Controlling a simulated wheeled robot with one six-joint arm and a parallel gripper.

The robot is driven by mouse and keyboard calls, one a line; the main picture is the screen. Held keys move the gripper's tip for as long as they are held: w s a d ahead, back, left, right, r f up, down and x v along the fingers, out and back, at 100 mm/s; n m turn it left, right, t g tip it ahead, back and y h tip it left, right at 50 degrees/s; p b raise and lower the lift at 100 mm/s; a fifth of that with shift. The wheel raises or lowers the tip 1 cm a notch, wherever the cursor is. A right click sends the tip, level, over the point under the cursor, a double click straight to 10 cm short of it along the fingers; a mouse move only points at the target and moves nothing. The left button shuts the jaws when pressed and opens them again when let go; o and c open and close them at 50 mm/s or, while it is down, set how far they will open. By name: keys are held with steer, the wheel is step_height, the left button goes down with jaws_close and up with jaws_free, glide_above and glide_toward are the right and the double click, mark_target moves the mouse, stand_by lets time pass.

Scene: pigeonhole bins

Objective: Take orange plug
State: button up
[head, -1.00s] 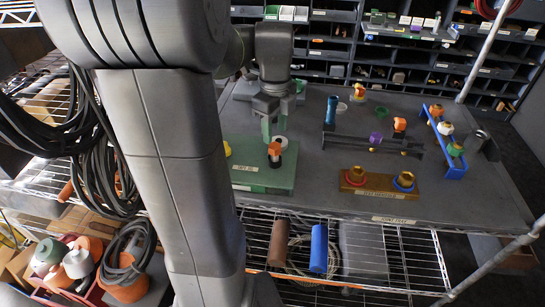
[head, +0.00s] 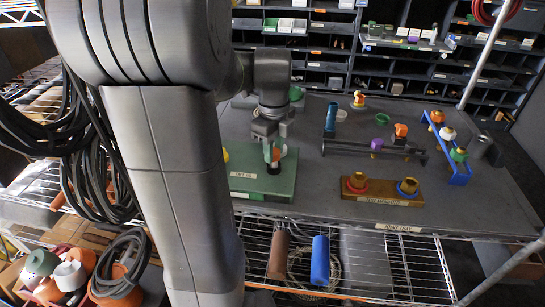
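An orange plug (head: 277,156) with a dark lower part stands on the green block (head: 250,183) left of the middle of the table. My gripper (head: 273,157) points down right over this plug, its fingertips at the height of the orange top. The fingers partly hide the plug, and I cannot tell whether they touch it or are closed on it. Another orange piece (head: 401,130) sits on the black rack (head: 350,150) to the right. An orange-and-yellow piece (head: 359,98) stands at the back of the table.
A brown block (head: 380,192) with two brass fittings lies at the front. A blue rack (head: 447,150) with several coloured plugs stands at the right. A blue cylinder (head: 331,113) and a green cup (head: 381,114) are behind the black rack. Pigeonhole shelves line the back.

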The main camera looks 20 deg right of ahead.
jaws_close()
steer(key=shift+r+p, duration=3.75)
steer(key=shift+r, duration=0.35)
steer(key=shift+f, duration=0.1)
